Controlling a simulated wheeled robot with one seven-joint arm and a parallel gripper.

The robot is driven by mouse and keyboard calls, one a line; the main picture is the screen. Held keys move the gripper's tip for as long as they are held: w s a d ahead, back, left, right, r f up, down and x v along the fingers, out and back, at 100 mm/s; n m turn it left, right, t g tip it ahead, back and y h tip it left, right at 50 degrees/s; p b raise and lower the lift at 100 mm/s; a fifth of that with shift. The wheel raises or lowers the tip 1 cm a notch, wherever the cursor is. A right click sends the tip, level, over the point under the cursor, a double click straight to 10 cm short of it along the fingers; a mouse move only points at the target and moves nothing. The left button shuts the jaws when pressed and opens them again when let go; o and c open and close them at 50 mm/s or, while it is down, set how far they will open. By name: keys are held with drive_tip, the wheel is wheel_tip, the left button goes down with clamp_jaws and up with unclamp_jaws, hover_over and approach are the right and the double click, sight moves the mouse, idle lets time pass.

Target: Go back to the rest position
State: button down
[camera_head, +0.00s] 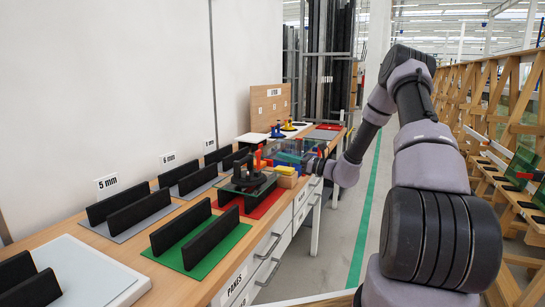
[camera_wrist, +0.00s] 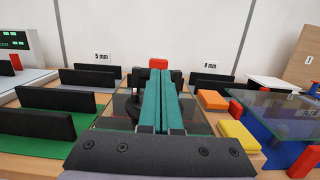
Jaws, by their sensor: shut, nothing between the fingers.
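My gripper (camera_wrist: 162,88) shows in the wrist view with its two long teal fingers pressed together and nothing between them. It points over the workbench (camera_head: 165,285), toward the wall side. In the head view my arm bends up, over and down to the left, and its wrist is beside the bench's right edge. The fingers are hard to make out there. In the wrist view the fingers hide part of a dark device with a red top (camera_wrist: 159,63).
Black upright holders stand on a green mat (camera_head: 229,245) and grey mats. A yellow block (camera_wrist: 238,137), an orange block (camera_wrist: 212,100) and a glass panel (camera_wrist: 278,106) are right of my fingers. The aisle floor with its green line (camera_head: 364,225) is clear. Wooden racks (camera_head: 500,100) stand right.

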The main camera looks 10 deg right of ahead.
drive_tip(key=r+v, duration=0.1)
drive_tip(key=v, duration=0.5)
drive_tip(key=s+a+r+n+g+h, duration=0.2)
drive_tip(key=s+a+r+n+g, duration=0.35)
drive_tip(key=s, duration=0.25)
drive_tip(key=s+a+r+n+g+h, duration=0.2)
drive_tip(key=s+a+r+n+g, duration=0.35)
drive_tip(key=s+n, duration=0.2)
drive_tip(key=s+d+r+n+t+h, duration=0.3)
drive_tip(key=s+d+r+n+h, duration=0.1)
drive_tip(key=s, duration=0.6)
drive_tip(key=s+d+r+n+t+h, duration=0.3)
drive_tip(key=s+r, duration=0.4)
drive_tip(key=s, duration=0.3)
drive_tip(key=d+n+h, duration=0.1)
drive_tip(key=h, duration=0.1)
drive_tip(key=shift+t+h, duration=0.3)
drive_tip(key=shift+h, duration=0.1)
